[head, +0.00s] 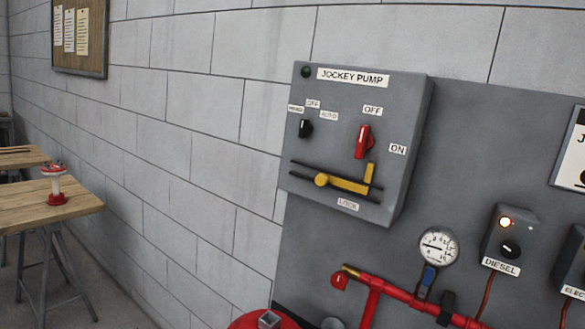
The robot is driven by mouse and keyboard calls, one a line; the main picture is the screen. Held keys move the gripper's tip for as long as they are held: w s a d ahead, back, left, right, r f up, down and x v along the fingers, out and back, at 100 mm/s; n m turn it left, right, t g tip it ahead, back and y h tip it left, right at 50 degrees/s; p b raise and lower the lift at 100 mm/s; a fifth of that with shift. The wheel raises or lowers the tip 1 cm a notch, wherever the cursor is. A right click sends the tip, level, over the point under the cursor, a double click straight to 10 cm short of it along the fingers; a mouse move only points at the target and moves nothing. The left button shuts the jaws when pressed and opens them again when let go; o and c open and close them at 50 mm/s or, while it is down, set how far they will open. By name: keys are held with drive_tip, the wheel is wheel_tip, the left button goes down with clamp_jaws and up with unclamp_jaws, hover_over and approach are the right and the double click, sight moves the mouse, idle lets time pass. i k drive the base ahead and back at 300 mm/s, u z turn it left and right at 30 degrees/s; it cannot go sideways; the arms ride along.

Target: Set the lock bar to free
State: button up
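The yellow lock bar (345,184) lies between two dark rails low on the grey jockey pump box (410,140). It has a round knob (321,180) at its left end and an upright tab (369,172) at its right end. The tab stands just below the red switch handle (362,142); I cannot tell whether they touch. The red handle is upright, toward the OFF label (373,111). The LOCK label (348,204) is under the rails. My gripper is not in this view.
A black selector knob (305,128) is left of the red handle. Below the box are a red pipe (400,294), a gauge (438,247) and a diesel box (508,238). A wooden table (85,205) with a red-and-white object (55,183) stands at left.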

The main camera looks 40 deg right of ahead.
sight(323, 178)
drive_tip(key=z, duration=0.25)
drive_tip(key=i, duration=0.85)
drive_tip(key=z, duration=0.45)
